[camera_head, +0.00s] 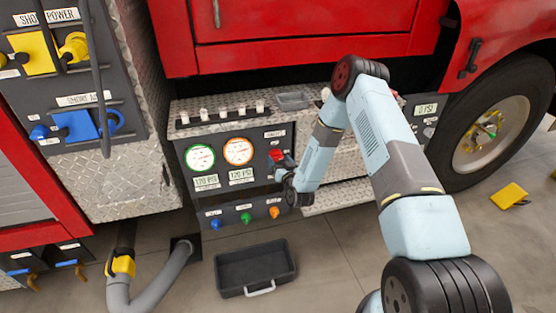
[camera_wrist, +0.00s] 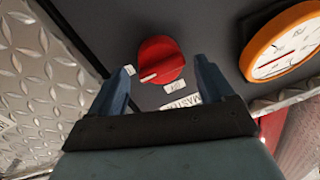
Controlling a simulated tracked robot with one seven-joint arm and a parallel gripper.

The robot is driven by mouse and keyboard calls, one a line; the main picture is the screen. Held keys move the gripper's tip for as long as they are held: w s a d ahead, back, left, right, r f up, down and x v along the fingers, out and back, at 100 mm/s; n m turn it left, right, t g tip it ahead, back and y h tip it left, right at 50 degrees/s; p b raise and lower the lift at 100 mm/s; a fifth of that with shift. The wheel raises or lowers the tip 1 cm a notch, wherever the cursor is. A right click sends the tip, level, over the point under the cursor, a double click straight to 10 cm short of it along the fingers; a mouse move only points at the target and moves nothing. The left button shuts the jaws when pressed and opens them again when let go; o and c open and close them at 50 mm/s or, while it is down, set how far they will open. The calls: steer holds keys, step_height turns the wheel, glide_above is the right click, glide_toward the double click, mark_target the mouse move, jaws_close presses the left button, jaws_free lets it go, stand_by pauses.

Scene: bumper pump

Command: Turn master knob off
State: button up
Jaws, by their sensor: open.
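The master knob (camera_wrist: 160,60) is a round red knob with a raised grip and a pale pointer line, on a dark panel in the wrist view. A partly readable label (camera_wrist: 182,104) starting "MAST" sits beside it, nearer my gripper. My gripper (camera_wrist: 165,75) is open and empty. Its two blue fingers stand on either side of the knob in the wrist view. I cannot tell whether they touch it.
The orange-rimmed gauge (camera_head: 238,151) and green-rimmed gauge (camera_head: 200,157) are left of the knob. A row of small levers (camera_head: 225,113) lies above. Several coloured knobs (camera_head: 245,217) are below. A black tray (camera_head: 254,268) lies on the floor. Diamond plate (camera_wrist: 40,80) borders the panel.

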steer(key=shift+x, duration=0.8)
steer(key=shift+d, duration=0.1)
steer(key=c, duration=0.9)
steer(key=shift+c, duration=0.2)
